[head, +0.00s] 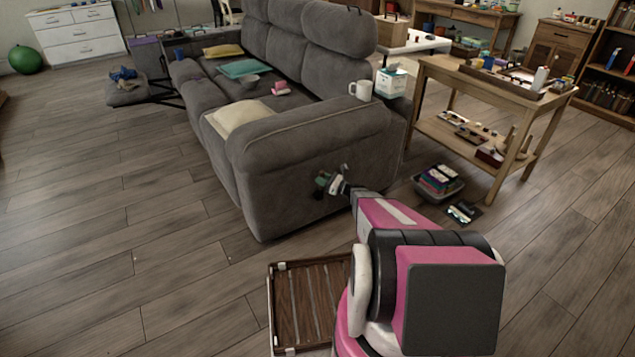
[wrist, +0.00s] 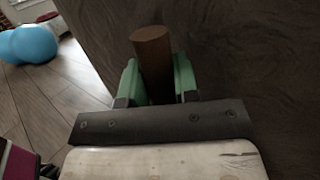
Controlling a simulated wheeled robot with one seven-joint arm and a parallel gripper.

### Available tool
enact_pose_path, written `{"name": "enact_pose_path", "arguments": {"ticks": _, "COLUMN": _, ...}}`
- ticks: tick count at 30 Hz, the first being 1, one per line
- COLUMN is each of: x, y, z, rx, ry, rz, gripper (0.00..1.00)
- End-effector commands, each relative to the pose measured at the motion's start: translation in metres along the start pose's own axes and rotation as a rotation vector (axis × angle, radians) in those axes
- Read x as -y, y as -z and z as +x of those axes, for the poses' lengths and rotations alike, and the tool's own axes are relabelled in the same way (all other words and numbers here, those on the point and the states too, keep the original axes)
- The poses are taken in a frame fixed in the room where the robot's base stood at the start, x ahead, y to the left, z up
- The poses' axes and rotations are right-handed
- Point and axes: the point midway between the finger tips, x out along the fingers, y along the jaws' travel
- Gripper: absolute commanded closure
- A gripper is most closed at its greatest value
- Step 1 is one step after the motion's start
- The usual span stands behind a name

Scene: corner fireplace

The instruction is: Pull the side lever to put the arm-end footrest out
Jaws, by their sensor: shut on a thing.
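The grey sofa (head: 300,165) stands with its near arm end facing me. My gripper (head: 332,183) is at the outer side of that arm, below its padded top. In the wrist view, the green fingers of my gripper (wrist: 157,85) stand on either side of a brown wooden lever (wrist: 152,48) and are shut on it. The lever's round end points up in that picture, and its lower part is hidden between the fingers. In the head view the lever is too small to make out clearly. The sofa's front near the arm end looks flush, with no panel standing out there.
A grey pad (head: 128,92) on dark bars sticks out at the sofa's far end. A wooden side table (head: 500,100) and a grey bin (head: 438,188) stand to the right. A slatted wooden tray (head: 308,305) is nearby. Floor left of the sofa is clear.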

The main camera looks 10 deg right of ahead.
Motion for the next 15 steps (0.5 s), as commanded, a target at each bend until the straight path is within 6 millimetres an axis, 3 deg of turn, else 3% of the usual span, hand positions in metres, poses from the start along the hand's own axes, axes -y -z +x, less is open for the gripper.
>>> {"name": "enact_pose_path", "arguments": {"ticks": 6, "x": 0.019, "y": 0.001, "z": -0.012, "rx": 0.084, "ry": 0.022, "rz": 0.123, "gripper": 1.0}}
{"name": "enact_pose_path", "arguments": {"ticks": 15, "x": 0.031, "y": 0.002, "z": -0.021, "rx": 0.154, "ry": 0.038, "rz": 0.226, "gripper": 1.0}}
